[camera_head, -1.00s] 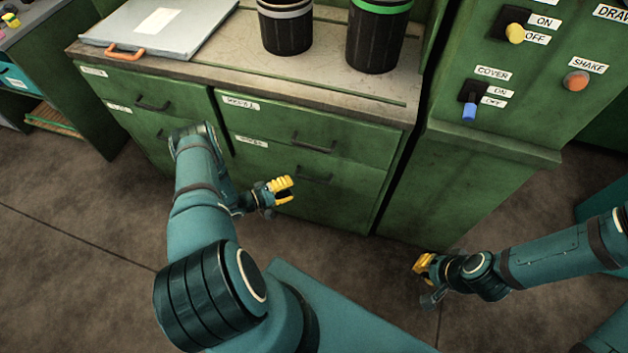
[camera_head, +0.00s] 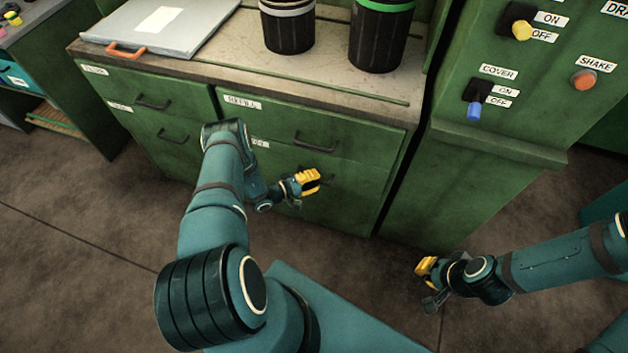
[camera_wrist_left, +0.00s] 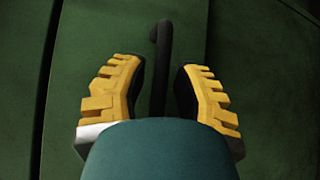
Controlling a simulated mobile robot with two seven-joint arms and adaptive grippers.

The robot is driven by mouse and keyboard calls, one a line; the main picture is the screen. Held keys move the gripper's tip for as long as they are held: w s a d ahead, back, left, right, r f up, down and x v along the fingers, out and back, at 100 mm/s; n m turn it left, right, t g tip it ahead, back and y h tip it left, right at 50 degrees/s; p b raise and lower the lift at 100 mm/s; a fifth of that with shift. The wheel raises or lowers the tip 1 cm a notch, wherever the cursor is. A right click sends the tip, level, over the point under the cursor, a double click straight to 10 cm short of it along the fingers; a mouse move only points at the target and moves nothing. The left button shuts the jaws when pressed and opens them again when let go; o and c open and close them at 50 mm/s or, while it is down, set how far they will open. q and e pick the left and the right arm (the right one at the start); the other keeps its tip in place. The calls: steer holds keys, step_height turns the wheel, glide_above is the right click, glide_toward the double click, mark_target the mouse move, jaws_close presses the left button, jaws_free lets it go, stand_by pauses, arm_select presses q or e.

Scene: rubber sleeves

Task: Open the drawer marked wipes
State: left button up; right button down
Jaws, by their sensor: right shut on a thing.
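The green cabinet has a lower right drawer (camera_head: 345,188); its label (camera_head: 260,143) is too small to read surely. My left gripper (camera_head: 310,183) is in front of this drawer and covers most of its handle. In the left wrist view my left gripper (camera_wrist_left: 158,88) is open, with its two yellow-padded fingers on either side of a dark bar handle (camera_wrist_left: 160,45). The fingers stand apart from the handle. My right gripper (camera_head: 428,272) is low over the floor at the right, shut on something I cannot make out.
Above is a drawer labelled REFILL (camera_head: 290,122) with a dark handle. Two more drawers (camera_head: 150,95) are at the left. Two dark bins (camera_head: 288,28) and a grey flat case (camera_head: 165,25) stand on top. A switch panel (camera_head: 540,60) is at the right.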

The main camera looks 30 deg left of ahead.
arm_select(q)
jaws_close()
steer(key=shift+s, duration=0.15)
steer(key=s+d+p, duration=0.3)
steer(key=s, duration=0.9)
steer(key=s+d+p, duration=0.3)
steer(key=s, duration=0.9)
steer(key=shift+s+d+p, duration=0.15)
steer(key=shift+s+p, duration=0.15)
steer(key=shift+s, duration=0.05)
steer(key=shift+o, duration=2.1)
jaws_free()
